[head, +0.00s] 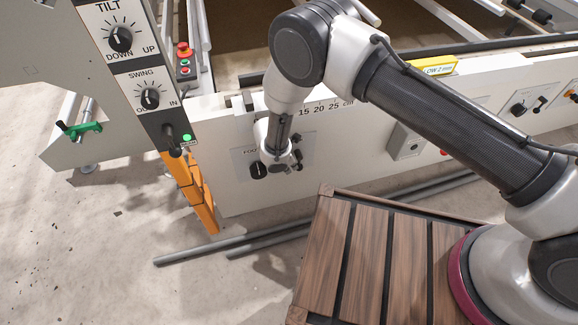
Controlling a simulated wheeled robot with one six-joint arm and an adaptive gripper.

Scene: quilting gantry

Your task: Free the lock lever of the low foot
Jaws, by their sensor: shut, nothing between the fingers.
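A pale plate (240,158) on the long cream beam has a label starting "FOO", the rest hidden behind my wrist. A black knob (258,170) with a light mark sits low on this plate. My gripper (287,165) is in front of the plate's right part, just right of the knob, with its fingers shut and empty. Its dark fingers overlap whatever is behind them, so I cannot make out a lock lever there. Whether the fingers touch the plate is unclear.
A control post with a tilt knob (121,40), swing knob (150,97) and orange leg (190,185) stands left of the plate. A green handle (80,130) is further left. A grey box (408,145) is on the beam at right. Grey rods (230,245) lie on the floor.

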